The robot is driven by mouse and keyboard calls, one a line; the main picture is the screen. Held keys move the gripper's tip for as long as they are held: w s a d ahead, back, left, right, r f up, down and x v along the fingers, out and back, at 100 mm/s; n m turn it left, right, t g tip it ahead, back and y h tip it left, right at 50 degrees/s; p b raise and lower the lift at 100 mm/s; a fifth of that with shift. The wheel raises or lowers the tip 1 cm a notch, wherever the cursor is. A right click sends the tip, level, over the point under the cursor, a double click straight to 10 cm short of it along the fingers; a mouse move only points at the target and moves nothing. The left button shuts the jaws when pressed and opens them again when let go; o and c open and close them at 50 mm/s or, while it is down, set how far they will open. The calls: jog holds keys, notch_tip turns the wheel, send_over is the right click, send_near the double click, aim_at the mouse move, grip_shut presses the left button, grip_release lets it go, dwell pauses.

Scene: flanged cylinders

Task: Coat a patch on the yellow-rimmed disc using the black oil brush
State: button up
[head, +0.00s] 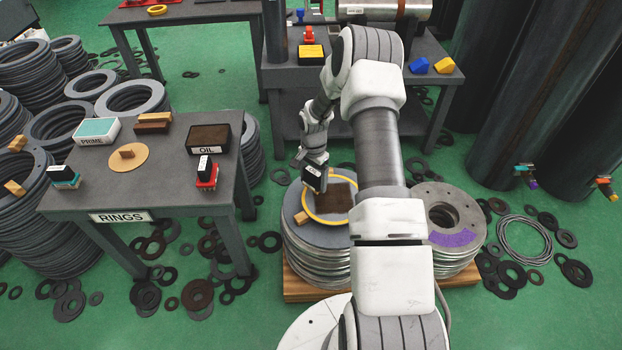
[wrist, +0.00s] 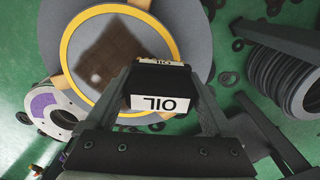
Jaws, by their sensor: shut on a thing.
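The yellow-rimmed disc (head: 297,228) is grey and lies on top of a stack, with a yellow ring (wrist: 66,50) around its middle. A dark brown, wet-looking patch (head: 338,196) covers part of the surface inside the ring; it also shows in the wrist view (wrist: 112,55). My gripper (head: 313,176) is shut on the black oil brush (head: 312,183), at the left part of the ring. In the wrist view, the brush (wrist: 158,92) sits between both fingers with its OIL label showing. I cannot tell whether its underside touches the disc.
A dark table marked RINGS (head: 120,218) stands at the left, with a brown OIL pad (head: 209,134), a teal PRIME pad (head: 97,129) and a red brush (head: 207,176). A second stack with a purple patch (head: 453,238) stands right of the disc. Loose rings litter the green floor.

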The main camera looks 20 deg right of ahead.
aim_at(313, 172)
jog(key=shift+r+p, duration=1.45)
jog(key=shift+r, duration=1.2)
jog(key=shift+a+r, duration=0.1)
